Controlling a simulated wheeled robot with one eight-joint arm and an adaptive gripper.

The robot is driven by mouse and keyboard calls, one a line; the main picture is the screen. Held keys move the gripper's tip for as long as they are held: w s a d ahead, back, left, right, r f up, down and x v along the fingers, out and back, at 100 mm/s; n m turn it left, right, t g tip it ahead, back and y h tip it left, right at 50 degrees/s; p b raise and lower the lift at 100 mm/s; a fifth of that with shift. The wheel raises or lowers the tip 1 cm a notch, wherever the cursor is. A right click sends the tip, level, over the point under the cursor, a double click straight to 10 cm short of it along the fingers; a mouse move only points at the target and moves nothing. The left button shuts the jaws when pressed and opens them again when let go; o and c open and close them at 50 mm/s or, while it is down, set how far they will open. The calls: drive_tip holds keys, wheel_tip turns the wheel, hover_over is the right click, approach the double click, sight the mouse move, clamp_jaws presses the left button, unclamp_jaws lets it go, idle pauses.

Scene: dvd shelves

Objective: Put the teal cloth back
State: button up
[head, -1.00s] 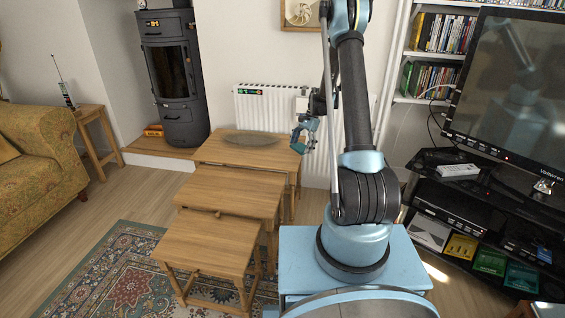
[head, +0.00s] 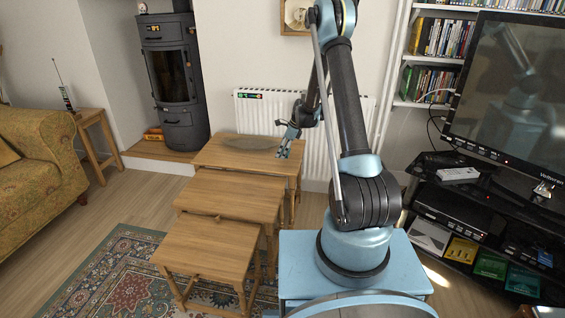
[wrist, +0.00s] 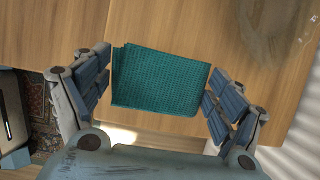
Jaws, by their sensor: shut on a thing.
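The teal cloth (wrist: 160,80) is a folded, textured rectangle. In the wrist view it spans the space between the two fingers of my gripper (wrist: 158,88), which is shut on it at its left and right sides. In the head view my gripper (head: 286,146) is over the right end of the largest wooden nesting table (head: 217,152). The cloth is too small to make out clearly there. The wrist view shows the wooden tabletop (wrist: 200,25) behind the cloth; I cannot tell whether the cloth touches it.
Two lower tables (head: 232,195) stand in front. A white radiator (head: 262,112) is behind. The TV stand (head: 465,215) is at the right.

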sight(283, 163)
drive_tip(key=shift+f, duration=2.7)
drive_tip(key=o, duration=1.2)
